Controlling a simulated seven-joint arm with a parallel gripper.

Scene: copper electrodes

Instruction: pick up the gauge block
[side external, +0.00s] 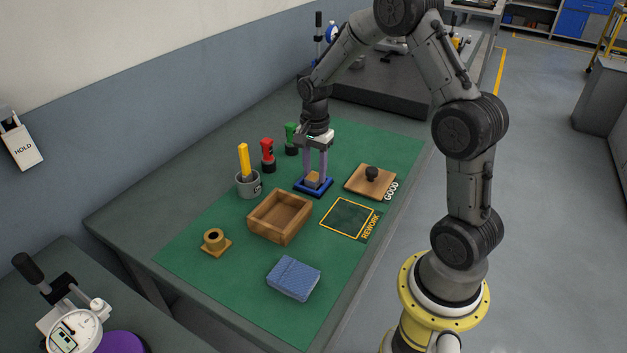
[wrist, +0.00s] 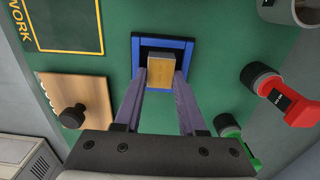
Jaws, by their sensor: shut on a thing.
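The gauge block (wrist: 161,72) is a small block with a tan-yellow face and a grey top edge. In the side view the gauge block (side external: 312,179) sits at the blue square holder (side external: 300,188), low between my fingers. The blue-framed holder (wrist: 137,52) surrounds a dark inside in the wrist view. My gripper (side external: 315,178) points straight down over the holder, and its long purple-grey fingers (wrist: 161,80) are shut on the block's two sides. Whether the block's underside touches the holder is hidden.
A wooden lidded board (side external: 370,181) by the GOOD label and the yellow REWORK outline (side external: 349,218) lie to the right. An open wooden box (side external: 280,217), grey cup (side external: 248,184), red (side external: 268,155) and green (side external: 291,138) handled tools stand nearby. A blue cloth (side external: 293,278) lies in front.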

